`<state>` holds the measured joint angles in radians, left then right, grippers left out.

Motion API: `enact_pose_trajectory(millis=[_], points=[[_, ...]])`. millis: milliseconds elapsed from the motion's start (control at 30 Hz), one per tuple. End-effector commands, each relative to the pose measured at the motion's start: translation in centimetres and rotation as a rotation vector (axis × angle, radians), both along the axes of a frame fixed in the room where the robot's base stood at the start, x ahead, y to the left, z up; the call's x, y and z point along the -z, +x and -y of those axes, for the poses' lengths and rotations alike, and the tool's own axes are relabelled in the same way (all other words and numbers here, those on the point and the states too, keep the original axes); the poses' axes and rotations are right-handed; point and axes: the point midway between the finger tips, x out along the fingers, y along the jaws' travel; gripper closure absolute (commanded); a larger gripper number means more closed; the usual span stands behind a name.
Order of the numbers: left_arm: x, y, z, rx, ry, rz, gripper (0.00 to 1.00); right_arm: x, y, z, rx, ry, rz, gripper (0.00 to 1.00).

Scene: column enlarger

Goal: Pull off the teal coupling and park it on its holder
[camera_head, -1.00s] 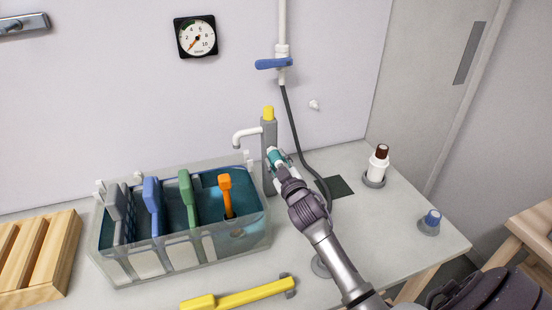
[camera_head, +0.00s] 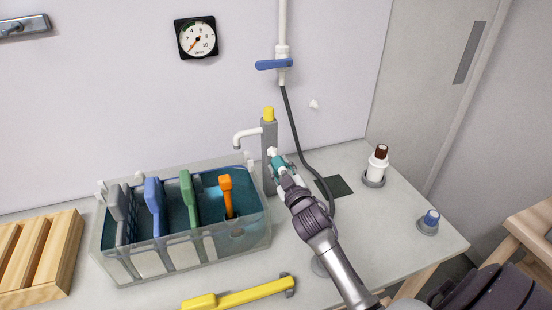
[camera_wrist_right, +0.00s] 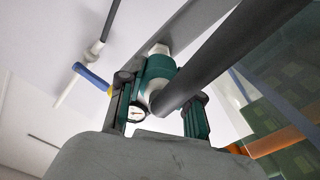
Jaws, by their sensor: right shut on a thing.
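The teal coupling (camera_head: 279,163) is beside the grey post (camera_head: 269,140) with the yellow top, at the right end of the tank. A white fitting shows just above the coupling, at the post; I cannot tell whether the two still touch. My right gripper (camera_head: 284,172) is shut on the coupling. In the right wrist view the coupling (camera_wrist_right: 158,68) sits between the teal-padded fingers, with a white piece at its far end and a dark tube crossing in front. I cannot tell which thing is the holder. My left gripper is not in view.
A dark hose (camera_head: 291,115) hangs from the blue-handled valve (camera_head: 273,64) and loops behind my gripper. The clear tank (camera_head: 180,262) stands left. A white bottle (camera_head: 377,163), a blue-capped piece (camera_head: 431,218) and a dark pad (camera_head: 338,187) are right. A yellow tool (camera_head: 240,296) lies in front.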

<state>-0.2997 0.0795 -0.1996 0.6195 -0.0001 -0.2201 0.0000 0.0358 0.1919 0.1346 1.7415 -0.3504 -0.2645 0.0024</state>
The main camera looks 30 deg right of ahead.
Motion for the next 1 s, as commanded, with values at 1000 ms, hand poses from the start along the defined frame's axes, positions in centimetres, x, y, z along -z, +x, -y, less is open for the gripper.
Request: enact_pose_trajectory(millis=[1000], points=[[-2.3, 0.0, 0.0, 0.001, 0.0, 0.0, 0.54, 0.0, -5.7, -1.3, 0.0, 0.0, 0.0, 1.0]])
